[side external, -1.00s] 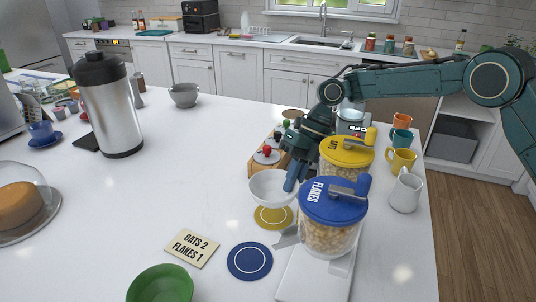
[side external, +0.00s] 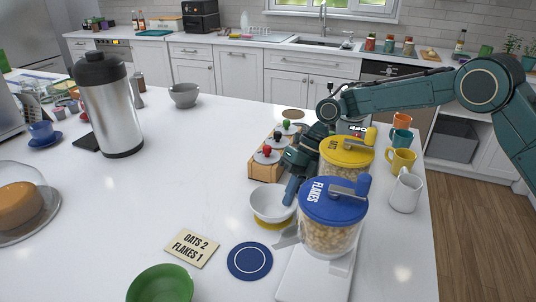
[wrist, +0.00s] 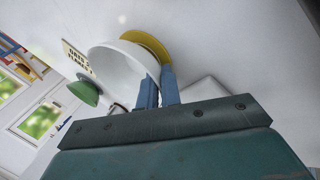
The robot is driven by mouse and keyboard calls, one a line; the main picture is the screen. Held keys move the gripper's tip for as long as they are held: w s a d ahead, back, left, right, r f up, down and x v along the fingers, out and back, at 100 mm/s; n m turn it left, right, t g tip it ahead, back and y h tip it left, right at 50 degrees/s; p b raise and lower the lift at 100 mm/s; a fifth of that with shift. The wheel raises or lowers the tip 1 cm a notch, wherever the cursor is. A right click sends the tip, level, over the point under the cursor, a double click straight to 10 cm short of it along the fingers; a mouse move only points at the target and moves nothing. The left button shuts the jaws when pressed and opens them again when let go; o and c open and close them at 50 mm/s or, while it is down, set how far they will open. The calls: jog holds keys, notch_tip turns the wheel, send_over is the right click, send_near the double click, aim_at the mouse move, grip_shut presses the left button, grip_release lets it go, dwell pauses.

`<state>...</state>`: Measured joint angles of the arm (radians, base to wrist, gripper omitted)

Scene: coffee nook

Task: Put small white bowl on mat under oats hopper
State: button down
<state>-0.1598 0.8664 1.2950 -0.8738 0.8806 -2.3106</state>
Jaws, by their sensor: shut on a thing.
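The small white bowl (side external: 271,204) is upright over the yellow mat (side external: 262,223), beside the two hoppers. The bowl hides most of the mat; whether it touches the mat or hovers just above I cannot tell. My gripper (side external: 291,190) is shut on the bowl's right rim. In the wrist view the blue fingers (wrist: 157,92) pinch the wall of the white bowl (wrist: 118,68), with the yellow mat (wrist: 150,45) beyond it. The oats hopper (side external: 346,152) has a yellow lid and stands behind the blue-lidded flakes hopper (side external: 331,215).
A blue mat (side external: 250,261) lies in front, empty. A card reading "OATS 2 FLAKES 1" (side external: 191,247) and a green bowl (side external: 160,285) are nearby. A wooden rack with small lidded jars (side external: 266,163) stands behind the bowl.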

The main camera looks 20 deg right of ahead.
jog(key=c, duration=1.6)
grip_release()
jog(key=shift+f, duration=0.1)
jog(key=shift+r, duration=0.2)
jog(key=v, duration=0.7)
jog(key=shift+r, duration=0.15)
jog(key=shift+d+r, duration=0.1)
